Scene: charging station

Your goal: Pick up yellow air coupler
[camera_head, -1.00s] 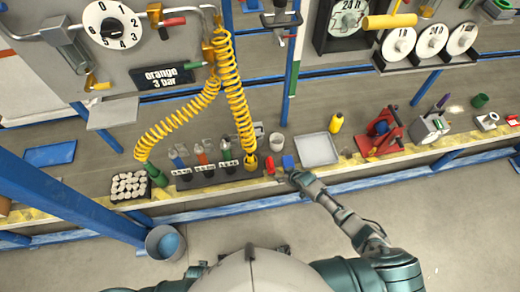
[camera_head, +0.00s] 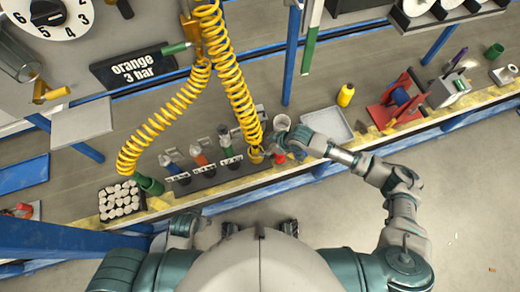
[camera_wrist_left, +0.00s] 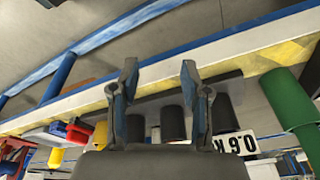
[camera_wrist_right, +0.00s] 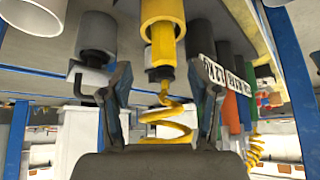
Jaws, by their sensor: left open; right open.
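The yellow air coupler (camera_head: 256,156) sits at the lower end of a coiled yellow hose (camera_head: 238,90), at the right end of the dark rack on the bench. In the right wrist view the coupler (camera_wrist_right: 162,38) shows large, with its narrow end and coil between and beyond the fingers. My right gripper (camera_head: 279,143) is beside the coupler; its fingers (camera_wrist_right: 162,82) are open on either side of the coupler's line, without visible grip. My left gripper (camera_wrist_left: 159,75) is open and empty, in front of the bench edge and dark rack.
The rack (camera_head: 205,176) holds several bottles with number labels. A grey tray (camera_head: 328,124), a yellow bottle (camera_head: 346,95) and a red device (camera_head: 395,103) stand to the right.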

